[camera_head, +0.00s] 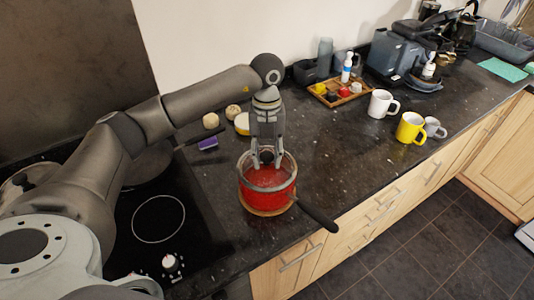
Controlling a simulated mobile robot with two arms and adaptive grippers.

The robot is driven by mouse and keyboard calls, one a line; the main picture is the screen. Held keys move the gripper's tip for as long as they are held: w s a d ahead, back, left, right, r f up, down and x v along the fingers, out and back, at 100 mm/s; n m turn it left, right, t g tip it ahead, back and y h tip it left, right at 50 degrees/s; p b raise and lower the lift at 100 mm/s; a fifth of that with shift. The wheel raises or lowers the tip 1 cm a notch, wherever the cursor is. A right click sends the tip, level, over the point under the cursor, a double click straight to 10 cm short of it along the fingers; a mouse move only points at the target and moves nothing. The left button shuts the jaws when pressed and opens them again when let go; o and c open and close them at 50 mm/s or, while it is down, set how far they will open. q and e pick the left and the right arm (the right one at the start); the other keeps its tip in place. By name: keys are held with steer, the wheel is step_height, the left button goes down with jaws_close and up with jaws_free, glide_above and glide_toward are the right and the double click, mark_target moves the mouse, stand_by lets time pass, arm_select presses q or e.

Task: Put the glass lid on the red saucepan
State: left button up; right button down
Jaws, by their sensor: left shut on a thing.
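The red saucepan (268,196) stands upright on a round wooden board (264,213) on the dark counter, near its front edge. Its black handle (315,214) points to the lower right, past the counter edge. My left gripper (266,160) points straight down over the pan and is shut on the dark knob of the glass lid (268,178). The clear lid is at the pan's rim; I cannot tell whether it rests on the rim or hangs just above it. My right gripper is not in view.
A black hob (150,232) lies left of the pan, with a dark pan on it behind my left arm. A purple item (208,143) and small round foods (211,120) lie behind. A wooden tray (336,101), white mug (382,104) and yellow mug (411,128) stand right. Counter right of the pan is clear.

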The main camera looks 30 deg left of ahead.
arm_select(q)
steer(key=shift+f+b, duration=0.3)
steer(key=shift+f, duration=0.05)
stand_by(0.3)
stand_by(0.4)
steer(key=shift+f, duration=0.15)
stand_by(0.3)
steer(key=o, duration=1.2)
steer(key=shift+o, duration=0.2)
steer(key=o, duration=0.5)
